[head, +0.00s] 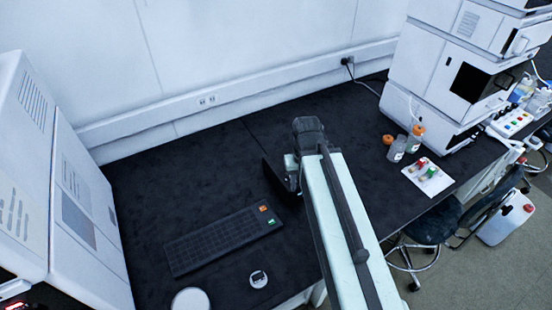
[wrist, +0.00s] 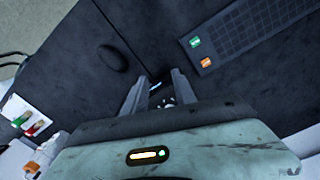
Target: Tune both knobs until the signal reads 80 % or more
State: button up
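I cannot make out either knob or a signal reading clearly in either view. In the wrist view my gripper (wrist: 160,77) points down at the black bench, its two dark fingers apart. Between and behind them is a small dark thing with pale marks (wrist: 166,100), mostly hidden by the gripper body; I cannot tell what it is or whether it is touched. A dark oval thing (wrist: 112,58) lies left of the fingers. In the head view my arm hides the gripper, and a dark slanted panel (head: 279,182) shows beside the arm; I cannot tell what it belongs to.
A dark grid panel (head: 222,242) with orange and green tags lies on the bench (head: 165,190). A small white-and-black item (head: 259,279) and a white disc (head: 190,299) are near the front. White instruments (head: 65,190) stand left, others (head: 440,70) right, near bottles (head: 397,150) and a vial card (head: 413,172).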

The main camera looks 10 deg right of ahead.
jog(key=shift+w, duration=0.15)
jog(key=w+n, duration=0.4)
jog(key=n, duration=0.3)
jog(key=w+n, duration=0.4)
jog(key=n, duration=0.3)
jog(key=w+n, duration=0.5)
jog(key=n, duration=0.3)
jog(key=shift+w+d+r, duration=0.1)
jog(key=shift+r, duration=0.2)
notch_tip(320, 180, down, 8)
jog(key=b, duration=0.7)
jog(key=shift+b, duration=0.3)
jog(key=shift+r, duration=0.1)
